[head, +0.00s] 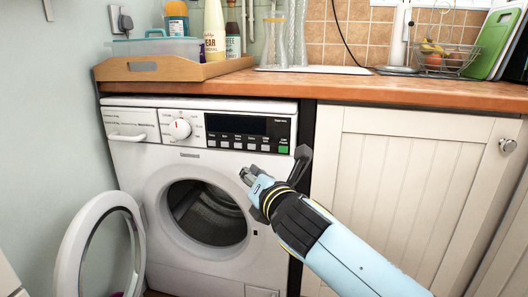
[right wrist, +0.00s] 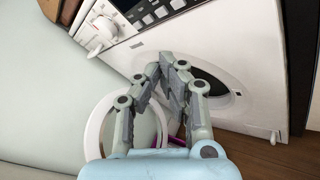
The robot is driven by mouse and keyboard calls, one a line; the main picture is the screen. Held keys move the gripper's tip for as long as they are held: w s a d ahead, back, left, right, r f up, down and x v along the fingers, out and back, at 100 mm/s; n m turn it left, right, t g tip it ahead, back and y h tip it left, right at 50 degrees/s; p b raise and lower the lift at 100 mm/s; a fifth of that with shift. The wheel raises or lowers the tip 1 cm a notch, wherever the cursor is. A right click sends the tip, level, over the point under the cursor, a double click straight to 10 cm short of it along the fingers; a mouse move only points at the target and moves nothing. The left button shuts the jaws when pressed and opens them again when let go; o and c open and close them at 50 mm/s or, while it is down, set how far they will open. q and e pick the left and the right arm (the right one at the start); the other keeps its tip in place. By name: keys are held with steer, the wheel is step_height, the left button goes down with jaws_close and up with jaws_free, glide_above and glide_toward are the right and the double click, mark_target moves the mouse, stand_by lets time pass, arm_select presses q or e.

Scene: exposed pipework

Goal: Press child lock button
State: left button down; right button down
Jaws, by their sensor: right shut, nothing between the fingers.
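The white washing machine (head: 165,165) stands under the counter with a dark display (head: 236,125) on its panel. A row of small grey buttons (head: 237,146) runs below the display, with a green button (head: 284,149) at its right end. The labels are too small to read, so I cannot tell which is the child lock button. The buttons also show in the right wrist view (right wrist: 148,18). My right gripper (head: 245,176) is shut and empty, in front of the door opening and below the buttons, apart from them. It also shows in the right wrist view (right wrist: 167,66). My left gripper is out of view.
The washer's round door (head: 70,250) hangs open at the left. A white dial (head: 180,128) sits left of the display. A wooden tray (head: 130,73) with bottles and a plastic box stands on the counter (head: 330,88). A white cabinet (head: 400,180) is at the right.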

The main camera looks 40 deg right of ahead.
mark_target(266, 148)
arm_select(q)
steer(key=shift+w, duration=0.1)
